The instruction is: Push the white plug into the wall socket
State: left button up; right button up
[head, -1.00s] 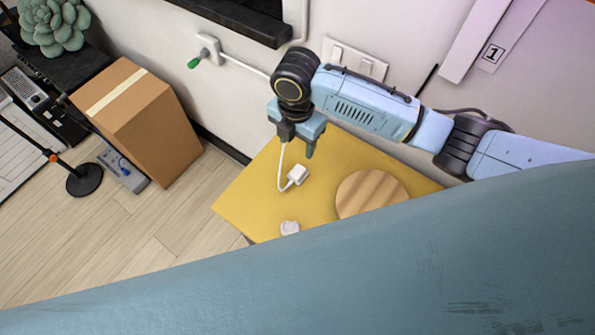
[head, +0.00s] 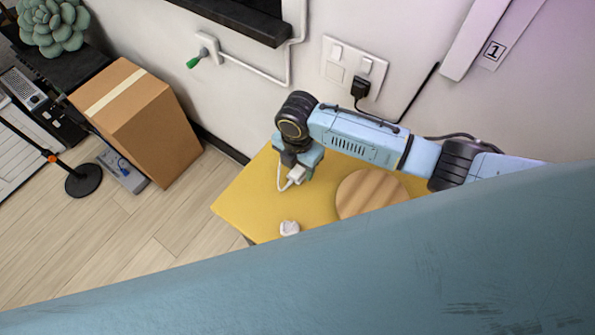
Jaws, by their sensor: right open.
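The white plug (head: 297,174) lies on the yellow table top (head: 240,200), with its white cord looping beside it. My right gripper (head: 299,172) is open and down at the plug, its fingers partly covering it. I cannot tell whether the fingers touch it. The wall socket (head: 335,72) is a white double plate on the wall behind the arm. A black plug (head: 360,88) sits in its right side, and its left side is free. My left gripper is not in view.
A round wooden board (head: 370,193) and a small white object (head: 289,228) rest on the table. A cardboard box (head: 140,120) stands on the floor to the left. A green-tipped item (head: 196,60) is at another wall fitting. A dark shelf (head: 240,18) juts out above.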

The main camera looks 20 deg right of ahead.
aim_at(297, 170)
jog(key=shift+f, duration=0.7)
jog(key=shift+c, duration=0.3)
jog(key=c, duration=1)
jog(key=shift+o, duration=0.2)
jog(key=shift+w+r, duration=0.1)
notch_tip(297, 170, up, 10)
jog(key=p, duration=0.1)
